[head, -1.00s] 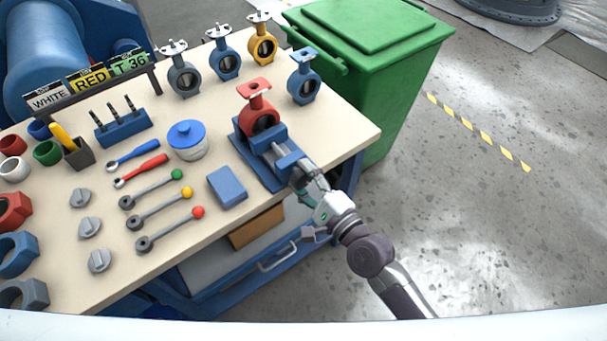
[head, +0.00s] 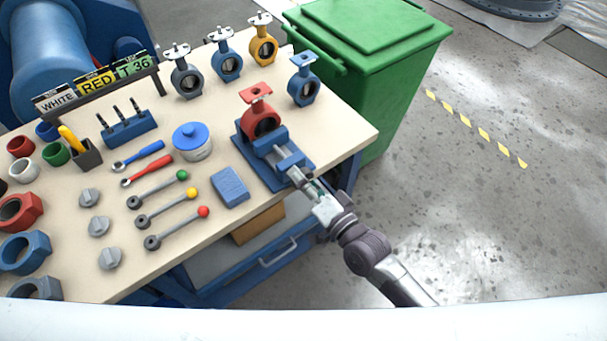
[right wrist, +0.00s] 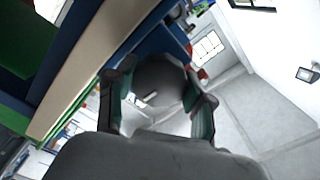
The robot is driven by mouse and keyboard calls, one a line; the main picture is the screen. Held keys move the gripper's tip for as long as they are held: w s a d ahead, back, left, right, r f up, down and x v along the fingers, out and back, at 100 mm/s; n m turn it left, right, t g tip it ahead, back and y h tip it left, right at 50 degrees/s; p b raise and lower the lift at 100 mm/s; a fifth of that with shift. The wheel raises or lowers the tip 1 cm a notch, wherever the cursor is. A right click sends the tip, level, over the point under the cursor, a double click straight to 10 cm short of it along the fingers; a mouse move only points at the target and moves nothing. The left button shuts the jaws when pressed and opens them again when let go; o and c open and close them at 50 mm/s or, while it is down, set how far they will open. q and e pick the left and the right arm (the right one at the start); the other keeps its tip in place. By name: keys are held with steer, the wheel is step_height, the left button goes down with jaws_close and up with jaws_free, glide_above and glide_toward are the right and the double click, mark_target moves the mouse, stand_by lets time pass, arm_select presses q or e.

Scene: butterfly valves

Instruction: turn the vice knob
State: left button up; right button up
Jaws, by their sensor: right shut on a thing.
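A blue vice (head: 274,152) sits at the table's right front edge with a red butterfly valve (head: 261,118) clamped in its jaws. The grey vice knob (right wrist: 158,85) shows in the right wrist view as a rounded dark grey shape between my fingers. My right gripper (head: 309,186) is at the front end of the vice, beyond the table edge. It is shut on the knob; its two fingers also show in the right wrist view (right wrist: 160,104), one on each side. In the head view the knob is mostly hidden by the gripper. My left gripper is not in view.
The table (head: 330,130) holds several other valves along the back, a blue-lidded pot (head: 192,142), a blue block (head: 230,187) and rods with coloured ends. A green bin (head: 385,60) stands behind the right edge. A drawer (head: 277,250) is below. The floor at right is clear.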

steer(key=n+p, duration=0.1)
steer(key=n, duration=0.3)
steer(key=shift+n+p, duration=0.35)
steer(key=shift+n, duration=0.05)
steer(key=n+p, duration=0.1)
steer(key=n, duration=0.2)
steer(key=shift+n, duration=0.3)
steer(key=n+p, duration=0.1)
steer(key=n, duration=0.3)
steer(key=shift+f+n, duration=0.1)
steer(key=shift+n, duration=1.7)
steer(key=shift+p, duration=0.3)
steer(key=o, duration=1.2)
steer(key=shift+c, duration=0.2)
